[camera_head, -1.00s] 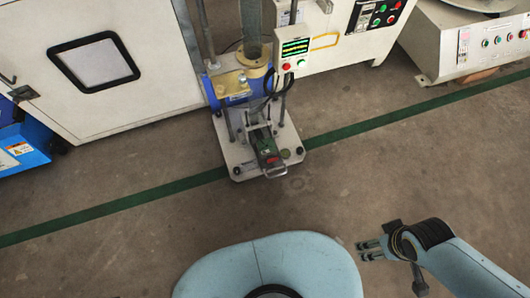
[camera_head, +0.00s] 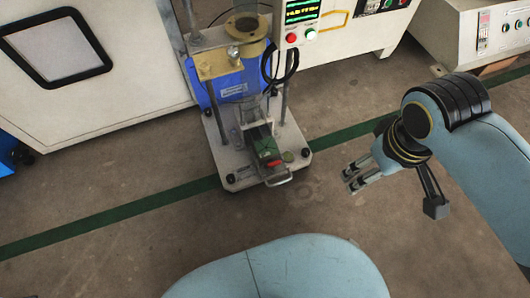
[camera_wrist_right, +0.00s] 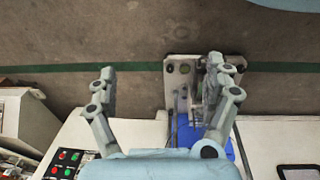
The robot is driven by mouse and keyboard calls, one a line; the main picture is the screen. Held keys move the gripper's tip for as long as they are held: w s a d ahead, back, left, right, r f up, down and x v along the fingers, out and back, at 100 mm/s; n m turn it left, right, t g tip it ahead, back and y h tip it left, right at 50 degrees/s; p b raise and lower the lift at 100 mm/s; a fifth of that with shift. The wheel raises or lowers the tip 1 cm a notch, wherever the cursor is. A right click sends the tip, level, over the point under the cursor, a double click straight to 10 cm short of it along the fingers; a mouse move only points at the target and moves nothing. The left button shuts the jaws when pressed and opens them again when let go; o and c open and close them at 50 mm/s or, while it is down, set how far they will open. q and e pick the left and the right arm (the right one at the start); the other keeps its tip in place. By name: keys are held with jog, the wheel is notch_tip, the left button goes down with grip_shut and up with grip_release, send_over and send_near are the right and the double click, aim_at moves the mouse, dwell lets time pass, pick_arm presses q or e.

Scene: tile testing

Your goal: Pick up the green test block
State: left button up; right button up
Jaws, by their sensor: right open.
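A testing machine (camera_head: 228,75) with a blue body stands on a pale base plate (camera_head: 236,180) on the floor. On its front is a small fixture with a green part (camera_head: 264,146), which looks like the green test block, beside a red spot and a metal handle. It is too small to tell how the block is seated. My right gripper (camera_head: 351,180) is open and empty, to the right of the fixture and apart from it. In the right wrist view the open fingers (camera_wrist_right: 160,68) show with the base plate (camera_wrist_right: 182,72) behind the right finger. My left gripper is not in view.
A control box (camera_head: 302,15) with a lit screen and a hanging black cable is beside the machine. White cabinets (camera_head: 120,110) stand behind it. A green line (camera_head: 120,213) crosses the floor. The floor around the base plate's front is clear.

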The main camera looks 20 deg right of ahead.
jog(key=w+a+f, duration=0.4)
jog(key=w+f, duration=0.6)
jog(key=w, duration=0.2)
jog(key=y, duration=0.1)
send_near(265, 146)
jog(key=f+b, duration=0.3)
jog(key=shift+s+f, duration=0.3)
jog(key=shift+f, duration=0.1)
jog(key=shift+w+f+t+b, duration=0.2)
jog(key=shift+f+t+b, duration=0.1)
jog(key=shift+b, duration=0.35)
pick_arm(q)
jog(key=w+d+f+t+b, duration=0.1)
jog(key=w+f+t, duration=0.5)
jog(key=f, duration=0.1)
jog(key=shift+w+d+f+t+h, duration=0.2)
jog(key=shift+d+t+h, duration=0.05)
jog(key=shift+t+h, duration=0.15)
pick_arm(e)
jog(key=shift+w+f, duration=0.15)
jog(key=shift+f, duration=0.4)
